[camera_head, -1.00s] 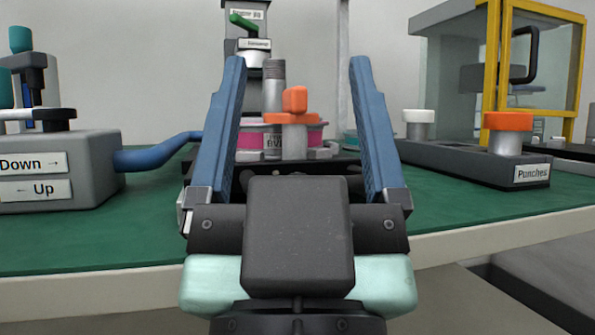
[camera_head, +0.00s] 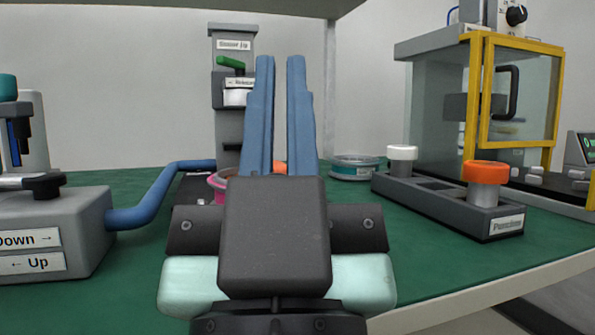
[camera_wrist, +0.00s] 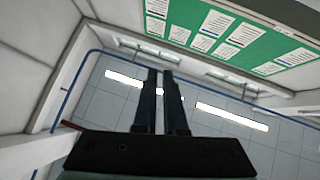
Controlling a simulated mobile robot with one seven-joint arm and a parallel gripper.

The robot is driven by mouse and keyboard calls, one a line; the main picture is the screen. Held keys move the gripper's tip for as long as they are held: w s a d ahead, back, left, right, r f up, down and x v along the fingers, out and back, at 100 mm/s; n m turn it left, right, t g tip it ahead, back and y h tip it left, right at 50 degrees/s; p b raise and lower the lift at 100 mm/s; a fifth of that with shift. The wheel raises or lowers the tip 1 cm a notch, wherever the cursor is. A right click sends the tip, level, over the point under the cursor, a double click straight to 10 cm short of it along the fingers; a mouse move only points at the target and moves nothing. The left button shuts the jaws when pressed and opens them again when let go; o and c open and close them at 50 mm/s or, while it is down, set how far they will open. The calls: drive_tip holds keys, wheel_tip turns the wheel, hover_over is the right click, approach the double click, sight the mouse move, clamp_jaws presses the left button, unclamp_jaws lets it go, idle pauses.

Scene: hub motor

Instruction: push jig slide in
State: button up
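The jig slide is mostly hidden behind my gripper (camera_head: 280,62) in the head view. A bit of its orange knob (camera_head: 280,168) shows between my fingers, and part of the pink hub (camera_head: 219,180) shows left of them. A dark base (camera_head: 192,192) lies beside the hub. My gripper's blue fingers point up and stand close together with a narrow gap, holding nothing visible. The wrist view shows the fingers (camera_wrist: 161,72) nearly together against the ceiling and wall. I cannot tell whether the gripper touches the jig.
A grey press column (camera_head: 232,120) with a green lever stands behind. A grey box with Down/Up labels (camera_head: 50,240) and a blue lever (camera_head: 160,190) is at left. The punches holder (camera_head: 440,208) and yellow-framed machine (camera_head: 480,90) are at right. A teal ring (camera_head: 355,168) lies behind.

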drive_tip(key=shift+g, duration=0.5)
drive_tip(key=r+p, duration=0.5)
drive_tip(key=w+r+p, duration=0.1)
drive_tip(key=r+p, duration=0.4)
drive_tip(key=w+r+p, duration=0.1)
drive_tip(key=r+p, duration=0.4)
drive_tip(key=shift+d, duration=0.2)
clamp_jaws()
drive_tip(key=w+d+f+m+g+y+p, duration=0.1)
drive_tip(key=w+d+f+m+g+p, duration=0.5)
drive_tip(key=p, duration=1.4)
drive_tip(key=s+f+m+g+y+p, duration=0.2)
drive_tip(key=s+f+m+g+p, duration=0.7)
drive_tip(key=s+f+p, duration=0.75)
drive_tip(key=w+a+f, duration=0.1)
drive_tip(key=w, duration=0.3)
drive_tip(key=w+a+f+p, duration=0.1)
drive_tip(key=w, duration=0.3)
drive_tip(key=w+a+f+p, duration=0.1)
drive_tip(key=w, duration=0.3)
drive_tip(key=shift+f, duration=0.15)
drive_tip(key=shift+w, duration=0.1)
